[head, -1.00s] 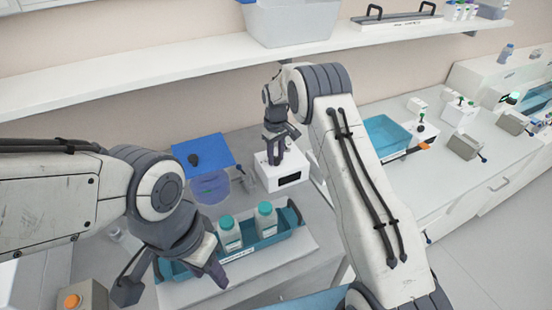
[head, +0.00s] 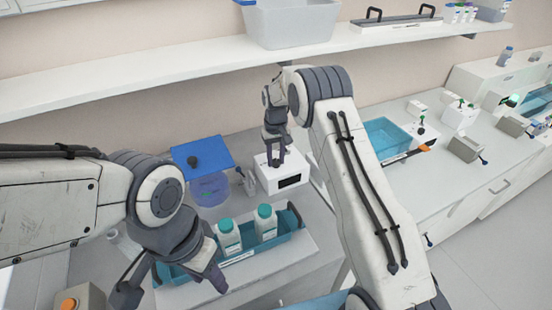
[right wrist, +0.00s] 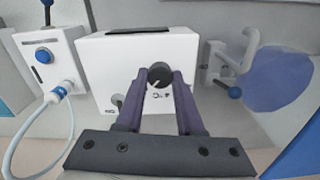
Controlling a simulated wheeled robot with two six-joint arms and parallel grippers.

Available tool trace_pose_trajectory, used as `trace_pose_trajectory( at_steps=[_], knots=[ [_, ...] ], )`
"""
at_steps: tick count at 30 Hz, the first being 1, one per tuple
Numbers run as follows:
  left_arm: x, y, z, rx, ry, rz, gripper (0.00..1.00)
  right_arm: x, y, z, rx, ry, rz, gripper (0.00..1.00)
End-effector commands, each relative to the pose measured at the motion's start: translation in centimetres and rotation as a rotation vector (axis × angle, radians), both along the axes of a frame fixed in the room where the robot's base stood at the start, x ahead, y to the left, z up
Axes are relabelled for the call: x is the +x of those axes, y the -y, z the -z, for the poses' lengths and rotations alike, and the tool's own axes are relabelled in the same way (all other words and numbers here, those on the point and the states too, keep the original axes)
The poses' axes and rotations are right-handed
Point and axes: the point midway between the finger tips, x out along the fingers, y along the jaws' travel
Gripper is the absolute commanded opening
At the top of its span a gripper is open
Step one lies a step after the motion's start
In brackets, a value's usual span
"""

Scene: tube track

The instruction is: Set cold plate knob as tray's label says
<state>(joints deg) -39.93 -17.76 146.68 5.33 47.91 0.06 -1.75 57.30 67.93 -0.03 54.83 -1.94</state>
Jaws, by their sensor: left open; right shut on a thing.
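A white box-shaped unit (head: 268,176) with a dark display stands behind the tray. The right wrist view shows its white face (right wrist: 105,75) and a round black knob (right wrist: 160,74) with a pale pointer line and small marks below it. My right gripper (head: 276,162) points down at the unit, its purple fingertips shut on the knob from both sides. A teal tray (head: 291,218) holds two white bottles with teal caps. Its front label (head: 236,257) is too small to read. My left gripper (head: 172,284) is open and empty over the tray's left part.
A blue lid (head: 203,152) tops a clear vessel left of the unit. In the right wrist view, a device with a blue button (right wrist: 44,57) and a hose stands at the left. A grey box with an orange button (head: 70,302) is at the bottom left. A shelf runs above.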

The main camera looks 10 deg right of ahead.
Motion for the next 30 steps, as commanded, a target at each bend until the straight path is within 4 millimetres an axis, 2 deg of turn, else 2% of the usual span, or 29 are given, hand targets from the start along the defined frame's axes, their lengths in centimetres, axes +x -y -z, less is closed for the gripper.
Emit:
trace_pose_trajectory(
  at_steps=[4,5,6,7,16,20,23,30],
  knots=[
    [0.0,0.0,0.0,0.000,0.000,0.000,0.45,0.1,0.0,-0.2,0.000,0.003,0.002,0.00],
    [0.0,0.0,0.0,0.000,0.000,0.000,0.45,0.1,0.0,-0.2,0.000,0.003,0.002,0.40],
    [0.0,0.0,0.0,0.000,0.000,0.000,0.45,0.1,0.0,-0.2,0.000,0.004,0.002,0.56],
    [0.0,0.0,0.0,0.000,0.000,0.000,0.45,0.1,0.0,-0.1,0.000,0.003,0.002,0.67],
    [0.0,0.0,0.0,0.000,0.000,0.000,0.45,0.0,0.0,-0.1,0.000,0.002,0.000,0.67],
    [0.0,0.0,0.4,0.000,0.000,0.000,0.45,0.2,0.0,-0.8,0.000,0.005,0.000,0.67],
    [0.0,0.0,0.9,0.000,0.000,0.000,0.45,0.2,0.0,-2.3,0.001,0.008,0.000,0.67],
    [0.0,0.0,2.1,0.000,0.000,0.001,0.45,0.2,0.0,-7.1,0.000,0.007,0.000,0.67]
  ],
)
